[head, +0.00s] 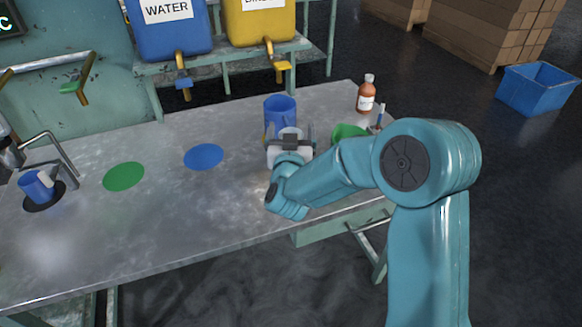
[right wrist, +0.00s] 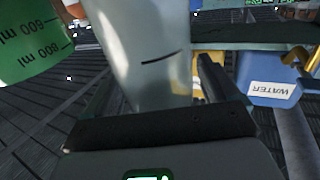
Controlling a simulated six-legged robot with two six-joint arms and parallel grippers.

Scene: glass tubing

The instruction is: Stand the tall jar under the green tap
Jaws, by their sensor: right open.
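My right gripper (head: 290,143) is open over the table, in front of a blue cylindrical vessel (head: 280,108). In the right wrist view a tall, pale translucent vessel (right wrist: 145,45) with a dark mark stands between my spread fingers. I cannot tell whether they touch it. Its top shows as a whitish shape (head: 290,132) in the head view, the rest hidden by the gripper. The green tap (head: 74,87) hangs at the left, behind the table, and a green disc (head: 123,176) lies on the table in front of it. My left gripper is not in view.
A green vessel (right wrist: 30,45) with ml marks is close beside my gripper. A brown bottle (head: 367,94) stands at the back right. A blue disc (head: 204,157) lies mid-table. A blue mug (head: 37,185) stands under a bent metal spout at the left. The table's front middle is clear.

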